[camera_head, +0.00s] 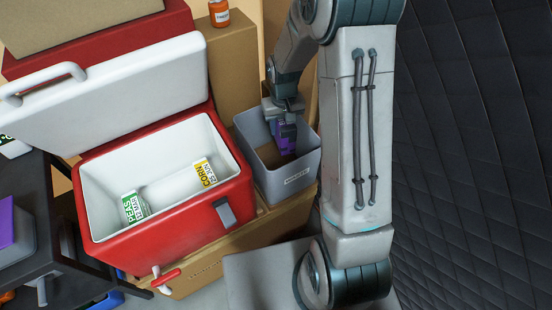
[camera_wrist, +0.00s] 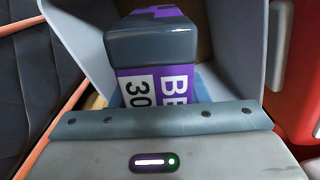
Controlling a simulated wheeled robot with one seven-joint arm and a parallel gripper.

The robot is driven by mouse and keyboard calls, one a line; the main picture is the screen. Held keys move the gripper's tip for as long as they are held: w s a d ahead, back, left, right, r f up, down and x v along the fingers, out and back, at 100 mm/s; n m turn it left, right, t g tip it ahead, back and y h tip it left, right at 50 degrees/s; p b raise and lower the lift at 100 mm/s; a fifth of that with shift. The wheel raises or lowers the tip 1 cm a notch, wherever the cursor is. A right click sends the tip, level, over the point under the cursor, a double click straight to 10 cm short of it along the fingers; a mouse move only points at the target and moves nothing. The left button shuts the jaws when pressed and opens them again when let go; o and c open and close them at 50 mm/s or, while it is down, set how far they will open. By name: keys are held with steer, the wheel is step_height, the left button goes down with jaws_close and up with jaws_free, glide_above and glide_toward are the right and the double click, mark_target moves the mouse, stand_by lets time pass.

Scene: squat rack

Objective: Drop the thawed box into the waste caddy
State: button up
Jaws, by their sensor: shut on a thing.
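My gripper (camera_head: 284,112) is shut on a purple box (camera_head: 286,138) and holds it inside the mouth of the grey waste caddy (camera_head: 307,172). In the wrist view the purple box (camera_wrist: 157,91) has white panels with "BE" and "30" partly legible, and a dark finger pad covers part of it. The caddy's grey walls (camera_wrist: 235,50) stand around the box there. The box's lower end points down into the caddy; whether it touches the bottom is unclear.
A red cooler (camera_head: 180,225) with its white lid open stands left of the caddy. It holds a green-labelled PEAS box (camera_head: 135,207) and a yellow-labelled CORN box (camera_head: 205,172). A dark padded wall (camera_head: 470,150) is at the right.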

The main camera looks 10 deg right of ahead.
steer(key=o, duration=1.4)
steer(key=shift+r, duration=0.1)
step_height(320, 180, up, 14)
steer(key=shift+f+p, duration=0.25)
steer(key=shift+p, duration=0.65)
steer(key=shift+r, duration=0.15)
